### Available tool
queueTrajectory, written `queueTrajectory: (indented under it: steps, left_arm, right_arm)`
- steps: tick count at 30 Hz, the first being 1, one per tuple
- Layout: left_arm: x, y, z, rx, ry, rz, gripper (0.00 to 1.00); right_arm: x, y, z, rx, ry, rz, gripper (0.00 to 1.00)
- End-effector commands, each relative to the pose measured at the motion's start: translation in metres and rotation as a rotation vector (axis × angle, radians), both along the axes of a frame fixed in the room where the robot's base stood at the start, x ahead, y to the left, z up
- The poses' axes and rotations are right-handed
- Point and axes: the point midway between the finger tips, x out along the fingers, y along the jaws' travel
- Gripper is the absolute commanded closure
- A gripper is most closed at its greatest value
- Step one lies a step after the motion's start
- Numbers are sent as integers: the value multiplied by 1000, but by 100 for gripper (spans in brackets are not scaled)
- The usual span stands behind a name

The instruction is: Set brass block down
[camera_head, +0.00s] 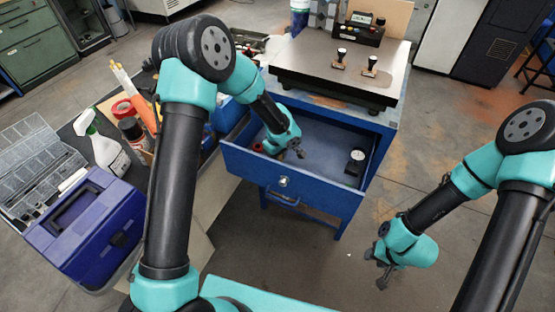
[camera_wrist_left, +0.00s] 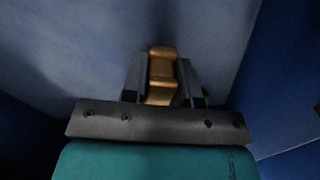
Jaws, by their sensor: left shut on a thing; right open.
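The brass block (camera_wrist_left: 161,72) is a ridged, gold-coloured piece held between the fingers of my left gripper (camera_wrist_left: 162,82) in the left wrist view. In the head view my left gripper (camera_head: 299,150) reaches down into the open blue drawer (camera_head: 232,158); I cannot make out the block there. Pale blue-grey surface fills the wrist view beyond the block, and I cannot tell whether the block touches it. My right gripper (camera_head: 384,277) is open and empty, low over the floor at the right.
A dial gauge (camera_head: 356,157) stands in the drawer's right part. Above the drawer, a dark plate (camera_head: 305,65) carries two black-knobbed pieces and an instrument box (camera_head: 358,31). At left are a spray bottle (camera_head: 103,150) and a purple toolbox (camera_head: 88,240). The drawer's middle floor looks clear.

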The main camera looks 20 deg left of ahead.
Motion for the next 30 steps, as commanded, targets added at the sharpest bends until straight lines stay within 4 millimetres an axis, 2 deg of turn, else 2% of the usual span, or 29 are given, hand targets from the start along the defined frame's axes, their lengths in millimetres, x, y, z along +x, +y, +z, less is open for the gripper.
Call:
queueTrajectory:
  steps: [4, 17, 18, 25, 30]
  left_arm:
    - [0, 1, -17, 0, 1, 0, 100]
    - [0, 0, -22, 0, 0, 1, 100]
    - [0, 0, -22, 0, 0, 2, 70]
    - [0, 0, -22, 0, 0, 1, 48]
    - [0, 0, -22, 0, 0, 1, 47]
  right_arm:
    - [0, 0, 0, 0, 0, 0, 57]
    - [0, 0, 0, 0, 0, 0, 57]
    - [0, 0, 0, 0, 0, 0, 57]
    - [0, 0, 0, 0, 0, 0, 57]
    - [0, 0, 0, 0, 0, 0, 57]
